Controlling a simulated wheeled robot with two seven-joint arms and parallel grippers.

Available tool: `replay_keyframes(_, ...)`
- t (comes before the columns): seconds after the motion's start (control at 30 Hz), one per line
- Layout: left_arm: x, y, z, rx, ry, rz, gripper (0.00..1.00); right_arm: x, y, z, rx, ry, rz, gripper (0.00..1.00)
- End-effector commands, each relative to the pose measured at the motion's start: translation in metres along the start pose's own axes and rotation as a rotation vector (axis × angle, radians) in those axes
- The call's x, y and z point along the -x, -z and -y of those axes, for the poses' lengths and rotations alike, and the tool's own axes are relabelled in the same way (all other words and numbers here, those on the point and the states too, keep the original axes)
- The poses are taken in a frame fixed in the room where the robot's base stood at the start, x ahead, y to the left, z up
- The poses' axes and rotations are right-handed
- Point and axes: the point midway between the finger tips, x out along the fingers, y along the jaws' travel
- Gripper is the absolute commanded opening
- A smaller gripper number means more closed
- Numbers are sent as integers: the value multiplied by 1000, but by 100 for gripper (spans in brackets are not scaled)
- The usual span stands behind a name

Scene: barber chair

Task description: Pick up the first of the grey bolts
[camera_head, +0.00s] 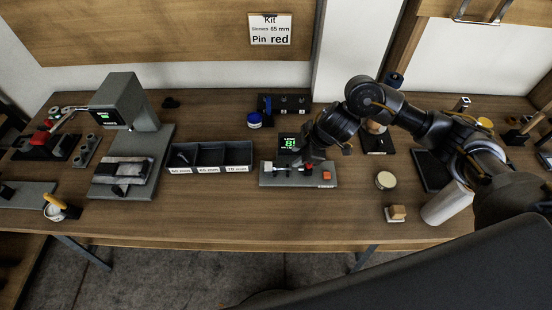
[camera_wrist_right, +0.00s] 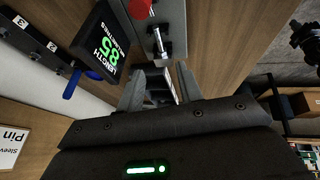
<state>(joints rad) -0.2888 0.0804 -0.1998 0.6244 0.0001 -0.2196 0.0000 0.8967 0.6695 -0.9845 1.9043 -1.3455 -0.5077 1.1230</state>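A grey, bolt-like metal piece (camera_head: 283,169) lies on the length gauge (camera_head: 318,181) at the middle of the bench. It also shows in the right wrist view (camera_wrist_right: 160,42), beyond the fingers. Another small grey piece (camera_head: 183,157), perhaps a bolt, is in the left compartment of the dark three-part tray (camera_head: 208,144). My left gripper is not in view.
The gauge display (camera_wrist_right: 108,48) appears to read 85. A grey press-like device (camera_head: 124,100) stands left. A kit note (camera_head: 270,29) says sleeves 65 mm, pin red. The bench's front strip is mostly clear.

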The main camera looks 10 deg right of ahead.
Motion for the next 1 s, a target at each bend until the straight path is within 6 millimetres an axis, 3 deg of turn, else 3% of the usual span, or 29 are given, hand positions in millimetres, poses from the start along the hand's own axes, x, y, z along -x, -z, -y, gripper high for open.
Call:
replay_keyframes(0.23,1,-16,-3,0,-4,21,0,1,-2,-5,8,16,31,36)
replay_keyframes(0.53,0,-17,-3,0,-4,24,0,-43,0,-4,9,17,28,36)
replay_keyframes(0.87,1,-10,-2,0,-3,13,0,-57,-2,-3,10,15,29,36)
replay_keyframes(1.0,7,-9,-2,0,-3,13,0,-76,-1,1,8,17,30,36)
